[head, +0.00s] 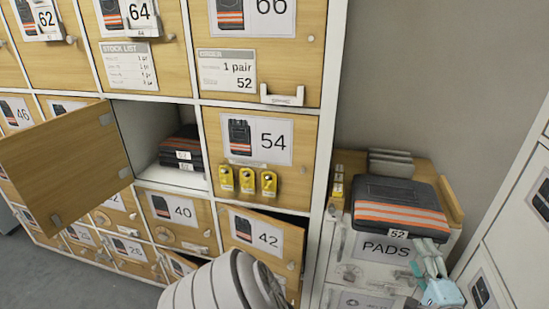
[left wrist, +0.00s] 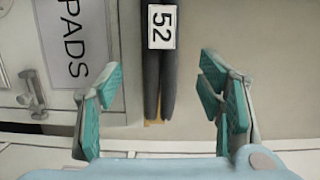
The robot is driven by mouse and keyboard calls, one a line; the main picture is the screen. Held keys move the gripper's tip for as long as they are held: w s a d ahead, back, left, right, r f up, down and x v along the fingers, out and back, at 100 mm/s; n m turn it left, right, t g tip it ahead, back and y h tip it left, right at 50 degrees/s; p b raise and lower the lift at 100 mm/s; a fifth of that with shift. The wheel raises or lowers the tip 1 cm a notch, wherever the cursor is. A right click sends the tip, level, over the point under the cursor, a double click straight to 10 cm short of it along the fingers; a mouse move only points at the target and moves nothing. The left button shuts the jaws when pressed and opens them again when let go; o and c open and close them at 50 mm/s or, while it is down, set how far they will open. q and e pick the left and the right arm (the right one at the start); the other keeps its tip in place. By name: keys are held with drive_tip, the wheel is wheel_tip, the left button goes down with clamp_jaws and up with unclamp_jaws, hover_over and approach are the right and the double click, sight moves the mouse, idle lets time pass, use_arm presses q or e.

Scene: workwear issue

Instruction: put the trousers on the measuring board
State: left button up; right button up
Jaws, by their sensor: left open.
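Folded dark trousers (head: 400,203) with orange stripes and a white 52 tag lie on top of the white cabinet at the right, overhanging its front edge. In the left wrist view the folded front edge of the trousers (left wrist: 160,85) shows with its 52 tag. My left gripper (head: 428,255) is at the cabinet's front right, just below the trousers. In the left wrist view my open left gripper (left wrist: 160,72) has its teal fingers on either side of the trousers' edge, apart from it. I cannot make out a measuring board for certain. My right gripper is out of view.
The cabinet has a PADS label (head: 384,248). Grey flat items (head: 390,163) lie behind the trousers. An open locker door (head: 65,160) swings out at the left; its compartment holds folded dark garments (head: 181,150). The 42 door (head: 262,238) is ajar. Yellow tags (head: 247,180) hang below 54.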

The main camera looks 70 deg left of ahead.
use_arm(q)
drive_tip(key=s+d+f+t+h, duration=0.2)
drive_tip(key=s+d+f+h, duration=0.15)
drive_tip(key=f+h, duration=0.45)
drive_tip(key=s+d+f+t+h, duration=0.2)
drive_tip(key=d+f+h, duration=0.25)
drive_tip(key=f, duration=0.85)
drive_tip(key=s+f+g+h, duration=0.2)
drive_tip(key=s+f+g, duration=0.1)
drive_tip(key=s+f, duration=0.65)
drive_tip(key=s+f+n+g, duration=0.1)
drive_tip(key=s+f, duration=0.3)
drive_tip(key=s, duration=0.6)
drive_tip(key=s+f+n+g+h, duration=0.1)
drive_tip(key=s+f, duration=0.4)
drive_tip(key=s, duration=0.5)
drive_tip(key=s+f+n+g, duration=0.1)
drive_tip(key=s+f+g, duration=0.2)
drive_tip(key=s, duration=0.7)
wheel_tip(320, 180, down, 2)
drive_tip(key=shift+s+f+g, duration=0.2)
drive_tip(key=shift+g, duration=0.1)
